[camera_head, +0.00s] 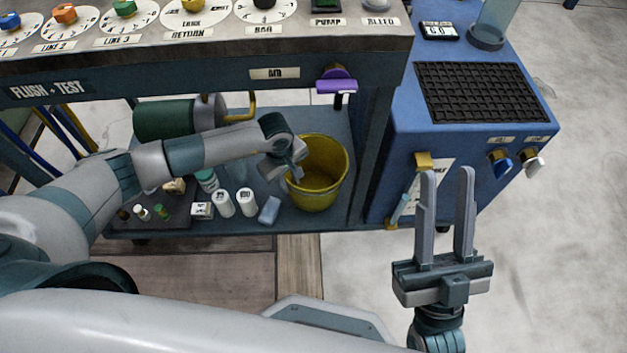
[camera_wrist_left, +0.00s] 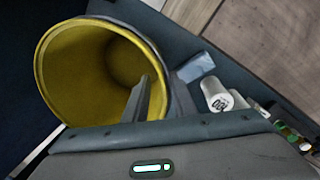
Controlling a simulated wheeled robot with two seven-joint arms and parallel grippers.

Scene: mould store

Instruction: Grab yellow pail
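The yellow pail (camera_head: 326,178) stands upright on the lower shelf of the bench, at its right end, with its mouth open upward. My left gripper (camera_head: 293,174) is at the pail's left rim. In the left wrist view the pail (camera_wrist_left: 62,75) shows its empty yellow inside. There one finger of the left gripper (camera_wrist_left: 162,84) reaches inside the mouth and the other appears outside the wall, with a gap between them. The fingertips are partly hidden in the head view. My right gripper (camera_head: 447,174) is open and empty in front of the blue cabinet.
White canisters (camera_head: 223,204), a light blue block (camera_head: 269,210) and small bottles stand left of the pail on the shelf (camera_head: 330,218). A green cylinder (camera_head: 165,119) lies behind. The bench top (camera_head: 225,48) overhangs the shelf. The blue cabinet (camera_head: 480,145) stands right.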

